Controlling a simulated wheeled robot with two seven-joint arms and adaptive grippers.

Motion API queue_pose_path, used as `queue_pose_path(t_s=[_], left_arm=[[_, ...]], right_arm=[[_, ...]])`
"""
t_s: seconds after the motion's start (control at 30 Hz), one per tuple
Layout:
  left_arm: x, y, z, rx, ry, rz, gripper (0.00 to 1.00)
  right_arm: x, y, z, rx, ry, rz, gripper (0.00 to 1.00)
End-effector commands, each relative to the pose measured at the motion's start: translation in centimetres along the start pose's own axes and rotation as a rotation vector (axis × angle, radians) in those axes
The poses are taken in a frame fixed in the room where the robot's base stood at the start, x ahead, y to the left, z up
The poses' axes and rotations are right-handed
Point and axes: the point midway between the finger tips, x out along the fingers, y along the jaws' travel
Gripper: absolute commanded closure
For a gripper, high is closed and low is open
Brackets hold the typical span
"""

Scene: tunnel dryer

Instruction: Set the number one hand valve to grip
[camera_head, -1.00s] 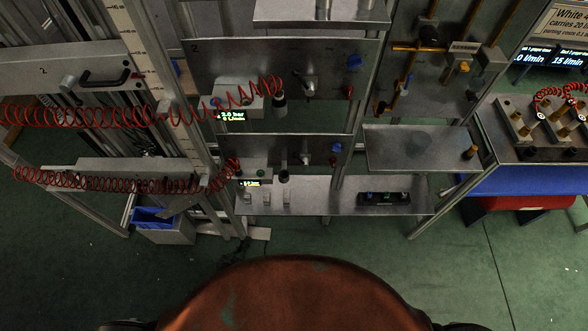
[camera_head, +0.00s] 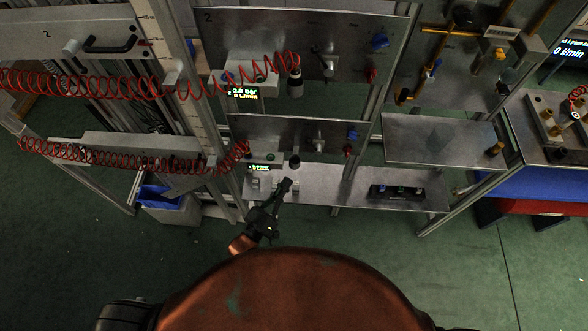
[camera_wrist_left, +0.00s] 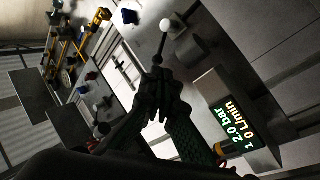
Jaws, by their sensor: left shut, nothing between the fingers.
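The lower panel (camera_head: 285,130) carries a hand valve with a small lever (camera_head: 319,143), beside a blue knob (camera_head: 352,134) and a red knob (camera_head: 348,151). My right gripper is not in view.
The upper panel (camera_head: 250,28), marked 2, has a similar lever (camera_head: 328,65). Red coiled hoses (camera_head: 110,88) run across the left. A shelf (camera_head: 345,188) holds a dark block with coloured buttons (camera_head: 396,192). A flat tray (camera_head: 440,138) juts out at right. Green floor lies open in front.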

Motion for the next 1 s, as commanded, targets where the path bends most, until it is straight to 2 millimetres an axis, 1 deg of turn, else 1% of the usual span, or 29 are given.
queue_pose_path(t_s=[0.4,0.5,0.6,0.7,0.8,1.0], left_arm=[[8.3,0.0,0.0,-0.001,0.002,0.0,1.0],[10.0,0.0,0.0,-0.001,0.001,0.001,1.0],[11.4,0.0,0.1,-0.001,0.0,0.0,1.0],[12.3,0.0,0.1,-0.001,0.0,-0.001,1.0],[12.8,0.0,0.1,0.0,-0.001,-0.001,1.0],[13.0,0.0,0.1,0.0,-0.001,-0.001,1.0]], right_arm=[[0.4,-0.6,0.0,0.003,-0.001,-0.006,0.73],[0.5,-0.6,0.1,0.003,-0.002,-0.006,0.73],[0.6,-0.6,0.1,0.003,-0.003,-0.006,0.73],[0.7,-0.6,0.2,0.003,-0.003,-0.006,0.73],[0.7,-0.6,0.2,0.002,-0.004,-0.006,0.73],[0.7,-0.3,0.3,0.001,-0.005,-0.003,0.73]])
